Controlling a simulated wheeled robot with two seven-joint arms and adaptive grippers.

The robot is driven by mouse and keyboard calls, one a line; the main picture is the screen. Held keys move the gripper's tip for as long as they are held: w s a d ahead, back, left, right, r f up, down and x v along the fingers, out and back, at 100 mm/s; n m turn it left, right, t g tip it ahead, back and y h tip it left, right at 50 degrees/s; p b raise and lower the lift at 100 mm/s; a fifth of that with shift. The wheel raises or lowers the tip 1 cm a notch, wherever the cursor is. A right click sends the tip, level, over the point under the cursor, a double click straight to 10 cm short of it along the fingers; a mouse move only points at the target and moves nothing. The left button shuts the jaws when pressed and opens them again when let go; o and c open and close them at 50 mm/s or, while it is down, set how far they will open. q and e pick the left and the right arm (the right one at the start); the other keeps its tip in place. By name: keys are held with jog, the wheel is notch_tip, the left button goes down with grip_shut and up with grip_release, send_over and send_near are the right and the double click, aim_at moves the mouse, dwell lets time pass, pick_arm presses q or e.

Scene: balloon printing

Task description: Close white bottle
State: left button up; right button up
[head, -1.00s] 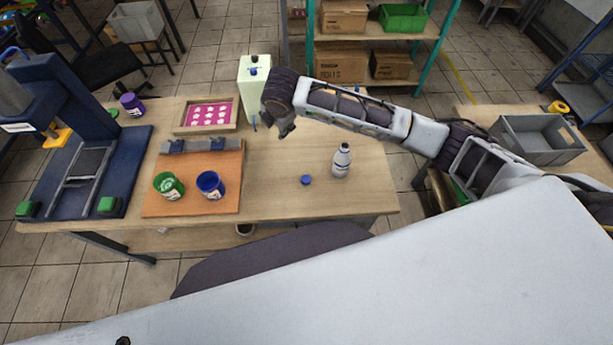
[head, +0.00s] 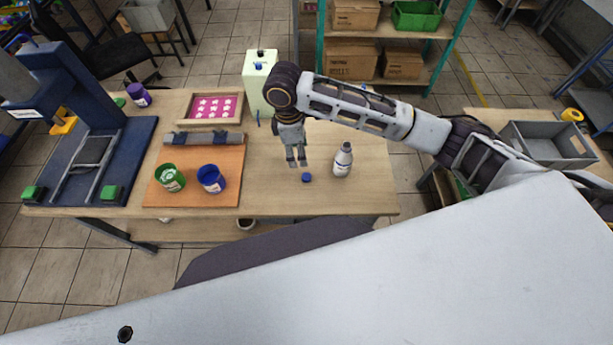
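The white bottle (head: 343,160) stands upright on the wooden table toward its right side, with a dark band on its body. A small blue cap (head: 306,177) lies on the table just left of the bottle, apart from it. My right gripper (head: 297,164) points down over the table just above and behind the blue cap, left of the bottle. Its two fingers show apart with nothing between them. My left gripper is out of view.
An orange board (head: 190,200) on the table (head: 265,205) holds a green pot (head: 170,177) and a blue pot (head: 211,179). A pale canister (head: 259,85) and a framed pink screen (head: 211,107) stand at the back. A dark blue press (head: 85,140) stands at the left.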

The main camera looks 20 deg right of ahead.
jog(key=shift+s+d+m, duration=0.1)
jog(key=shift+d+m, duration=0.1)
jog(key=shift+m, duration=0.9)
jog(key=shift+f, duration=0.1)
send_over(306, 176)
jog(key=a, duration=0.1)
jog(key=shift+s+f, duration=0.1)
jog(key=shift+f, duration=4.1)
jog(key=shift+d+f, duration=0.25)
jog(key=shift+f, duration=1.05)
jog(key=shift+d+f, duration=0.2)
jog(key=shift+f, duration=1.05)
jog(key=c, duration=0.8)
